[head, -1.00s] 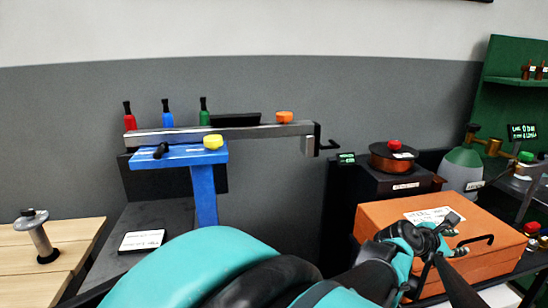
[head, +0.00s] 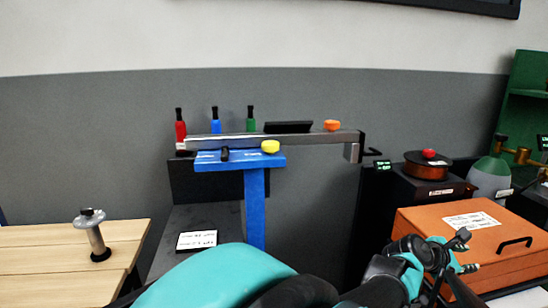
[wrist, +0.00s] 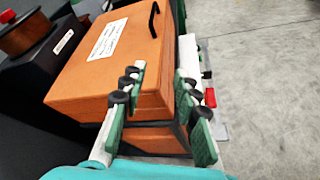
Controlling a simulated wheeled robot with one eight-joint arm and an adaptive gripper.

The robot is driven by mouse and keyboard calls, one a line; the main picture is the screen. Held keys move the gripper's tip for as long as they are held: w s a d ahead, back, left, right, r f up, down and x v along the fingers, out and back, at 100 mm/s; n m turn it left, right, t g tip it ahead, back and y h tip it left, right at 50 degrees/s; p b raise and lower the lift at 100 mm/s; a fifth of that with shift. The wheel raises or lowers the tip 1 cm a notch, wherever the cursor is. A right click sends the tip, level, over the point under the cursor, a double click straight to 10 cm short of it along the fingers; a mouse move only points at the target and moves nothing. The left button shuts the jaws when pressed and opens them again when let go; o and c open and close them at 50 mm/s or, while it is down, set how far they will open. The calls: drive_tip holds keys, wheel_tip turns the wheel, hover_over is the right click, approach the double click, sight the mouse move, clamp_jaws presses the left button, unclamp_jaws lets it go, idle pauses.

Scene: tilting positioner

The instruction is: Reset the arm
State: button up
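My gripper (wrist: 158,112) shows in the wrist view with its two green-padded fingers spread apart and nothing between them. It is in front of an orange box (wrist: 70,85) with a white label and a black handle. In the head view my gripper (head: 455,262) is at the lower right, overlapping the front left of the orange box (head: 440,250); whether it touches the box is unclear. My teal arm links fill the lower middle of the head view.
A blue stand (head: 255,210) carries a long grey beam with yellow and orange knobs. Red, blue and green bottles (head: 215,122) stand behind it. A wooden table (head: 50,265) with a metal post is at left. A dark unit with a copper-coloured spool (head: 428,168) and a gas cylinder (head: 490,178) are at right.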

drive_tip(key=w+a+f+m+t+y, duration=0.2)
drive_tip(key=w+a+f+m+y, duration=0.65)
drive_tip(key=a, duration=0.55)
drive_tip(key=w+a+f+m+y, duration=0.1)
drive_tip(key=a+f+m+y, duration=0.1)
drive_tip(key=a, duration=0.7)
drive_tip(key=a+f+m+g+y, duration=0.1)
drive_tip(key=a+f+m+y, duration=0.2)
drive_tip(key=a, duration=0.7)
wheel_tip(320, 180, down, 2)
drive_tip(key=shift+w+f+m, duration=0.2)
drive_tip(key=shift+w+m, duration=0.2)
drive_tip(key=shift+m, duration=0.35)
